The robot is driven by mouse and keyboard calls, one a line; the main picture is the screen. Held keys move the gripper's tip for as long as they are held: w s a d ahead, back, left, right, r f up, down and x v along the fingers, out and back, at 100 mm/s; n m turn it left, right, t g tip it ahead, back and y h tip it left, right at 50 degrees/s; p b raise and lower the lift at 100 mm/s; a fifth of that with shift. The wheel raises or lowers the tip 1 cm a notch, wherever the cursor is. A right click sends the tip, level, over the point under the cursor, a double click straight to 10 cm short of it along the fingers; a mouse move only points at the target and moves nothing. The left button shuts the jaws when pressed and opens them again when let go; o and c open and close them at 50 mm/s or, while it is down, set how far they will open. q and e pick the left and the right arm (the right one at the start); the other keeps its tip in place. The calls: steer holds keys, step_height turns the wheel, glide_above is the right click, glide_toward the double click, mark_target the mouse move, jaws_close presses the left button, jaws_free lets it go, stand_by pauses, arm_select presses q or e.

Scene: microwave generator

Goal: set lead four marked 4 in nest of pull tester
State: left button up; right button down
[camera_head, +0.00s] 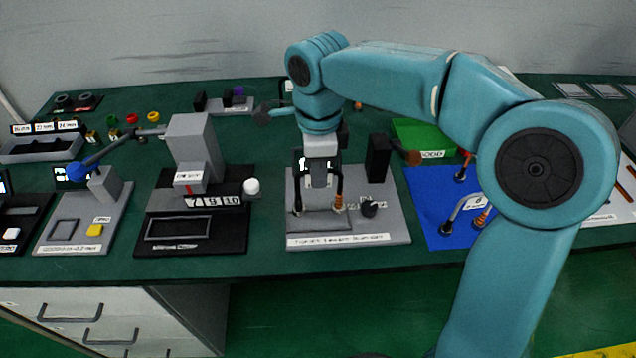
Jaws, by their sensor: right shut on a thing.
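My right gripper (319,183) points down over a grey plate fixture (392,230) at the middle front of the bench. It is shut on a dark lead (338,184) whose two ends hang down on either side of the fingers. The right end has a copper-coloured coil, and the ends are at or just above the plate; contact cannot be told. A white mark shows beside the fingers, but its number is unreadable. The fixture, which looks like the pull tester, carries a black block (377,158) and a small dark knob (369,208). My left gripper is out of view.
Right of the fixture lie a blue mat (425,190) with several leads, one tagged 6, and a green GOOD tray (410,132). Left stands a black-based press (190,150) showing 7, 9, 10, then a grey fixture with a blue-knobbed lever (76,171). My arm covers the right side.

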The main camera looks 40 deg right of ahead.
step_height(320, 180, down, 3)
steer(key=shift+f, duration=0.2)
steer(key=shift+f+b, duration=0.15)
steer(key=shift+b, duration=0.15)
steer(key=c, duration=1.1)
jaws_free()
steer(key=shift+w+r, duration=0.1)
steer(key=shift+r, duration=0.35)
step_height(320, 180, up, 12)
steer(key=shift+f+p, duration=0.25)
steer(key=shift+p, duration=0.95)
